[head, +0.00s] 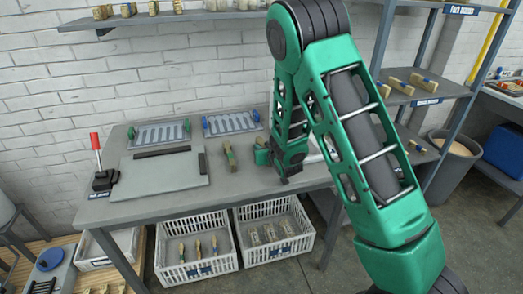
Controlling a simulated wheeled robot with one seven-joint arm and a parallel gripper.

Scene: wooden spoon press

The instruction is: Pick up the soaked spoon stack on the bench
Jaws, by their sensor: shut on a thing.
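My gripper (264,156) is low over the right part of the grey bench (215,200), at the end of my green arm. It is shut on a spoon stack, of which little shows; my wrist and the small picture size hide most of the grip. I cannot tell whether that stack touches the bench. A wooden spoon stack with a green band (230,153) lies on the bench just left of my gripper, apart from it. I cannot tell from the picture which stack is soaked.
A grey press plate (160,175) and a red-handled lever (98,160) are at the bench's left. Two slotted racks (158,134) (231,123) lie at its back. White crates (195,270) (273,245) stand below. A shelf unit (425,90) and grey bin (450,160) are right.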

